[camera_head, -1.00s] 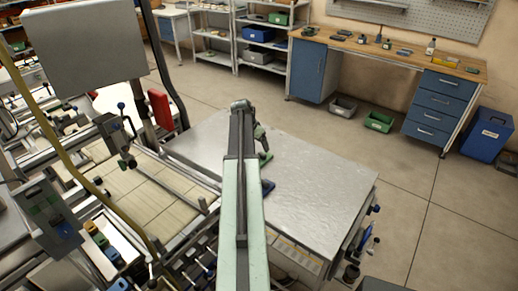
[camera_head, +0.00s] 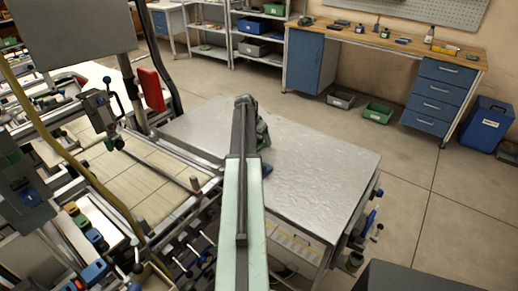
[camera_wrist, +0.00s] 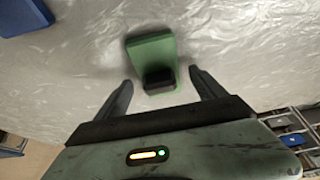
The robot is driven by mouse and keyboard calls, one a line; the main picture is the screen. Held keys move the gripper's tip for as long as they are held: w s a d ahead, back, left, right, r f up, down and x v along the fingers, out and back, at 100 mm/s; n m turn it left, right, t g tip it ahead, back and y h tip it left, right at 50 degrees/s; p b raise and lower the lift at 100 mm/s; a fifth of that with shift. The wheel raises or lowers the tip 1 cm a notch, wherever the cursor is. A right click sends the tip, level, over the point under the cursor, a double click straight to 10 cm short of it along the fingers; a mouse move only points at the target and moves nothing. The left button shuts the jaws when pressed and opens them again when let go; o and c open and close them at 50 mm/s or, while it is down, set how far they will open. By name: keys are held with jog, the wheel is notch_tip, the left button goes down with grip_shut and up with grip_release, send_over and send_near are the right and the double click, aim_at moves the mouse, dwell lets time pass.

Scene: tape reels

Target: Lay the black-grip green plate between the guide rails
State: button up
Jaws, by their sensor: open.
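The green plate (camera_wrist: 150,50) lies flat on the metal tabletop in the wrist view. Its black grip (camera_wrist: 158,80) is at the end nearer to me. My gripper (camera_wrist: 160,77) is open, with one finger on each side of the black grip and a gap on both sides. I cannot tell how high the fingers are above the table. In the head view my arm and gripper (camera_head: 262,135) hide the green plate. Metal rails (camera_head: 180,172) run along the pale bed at left; I cannot tell which are the guide rails.
A blue plate (camera_wrist: 22,16) lies on the metal table (camera_head: 320,175), beyond and left of the green one; it peeks out beside my arm in the head view (camera_head: 267,169). The right half of the tabletop is bare. Machine frames and levers crowd the left.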

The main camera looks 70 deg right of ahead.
aim_at(259, 137)
jog(key=shift+r, duration=0.1)
jog(key=shift+c, duration=0.7)
jog(key=c, duration=1.5)
notch_tip(259, 137, up, 10)
jog(key=p, duration=1)
jog(key=shift+a+r, duration=0.1)
jog(key=shift+r, duration=0.05)
